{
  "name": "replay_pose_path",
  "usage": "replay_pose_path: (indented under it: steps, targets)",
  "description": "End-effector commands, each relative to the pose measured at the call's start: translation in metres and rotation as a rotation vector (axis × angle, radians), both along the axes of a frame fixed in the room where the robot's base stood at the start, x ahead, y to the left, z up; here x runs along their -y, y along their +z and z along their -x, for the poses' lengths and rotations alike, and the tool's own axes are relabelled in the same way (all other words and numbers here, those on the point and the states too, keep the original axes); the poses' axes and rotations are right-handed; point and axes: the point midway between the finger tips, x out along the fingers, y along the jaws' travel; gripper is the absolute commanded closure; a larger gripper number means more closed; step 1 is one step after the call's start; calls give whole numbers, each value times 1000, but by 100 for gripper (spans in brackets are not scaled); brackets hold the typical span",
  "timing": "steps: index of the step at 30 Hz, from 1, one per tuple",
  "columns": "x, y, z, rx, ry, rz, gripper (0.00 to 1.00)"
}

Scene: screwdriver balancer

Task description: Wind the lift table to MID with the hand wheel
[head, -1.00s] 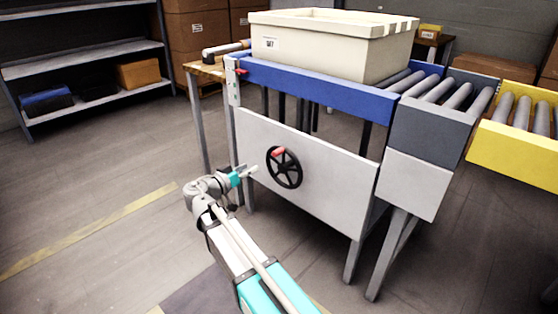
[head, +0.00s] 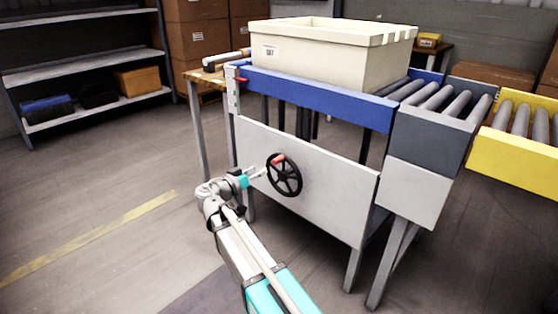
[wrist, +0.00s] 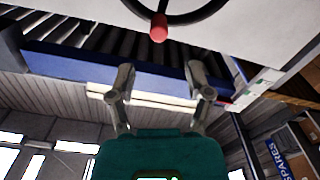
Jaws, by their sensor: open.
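The lift table has a blue top frame (head: 320,97) and a light grey front panel (head: 330,185). A black hand wheel (head: 297,178) with a red knob (head: 277,159) is on the panel; the knob is at the wheel's upper left. My gripper (head: 262,171) is open and empty, just left of the knob and apart from it. In the wrist view, the red knob (wrist: 158,27) lies beyond and between the open fingers of my gripper (wrist: 159,76). A pale scale plate (head: 232,92) and a small red mark (head: 243,80) are at the table's left corner; any lettering is too small to read.
A cream bin (head: 330,58) stands on the lift table. Grey and yellow roller conveyors (head: 432,135) (head: 515,155) adjoin on the right. A wooden bench (head: 205,77) is behind left, and a shelf rack (head: 90,70) further left. The floor at left is clear.

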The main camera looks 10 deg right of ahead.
Motion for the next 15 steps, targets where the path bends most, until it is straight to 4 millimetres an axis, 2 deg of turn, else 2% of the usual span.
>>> replay_pose_path:
  steps: [15]
  targets:
    - [61, 0, -45, 0, -1, 0, 34]
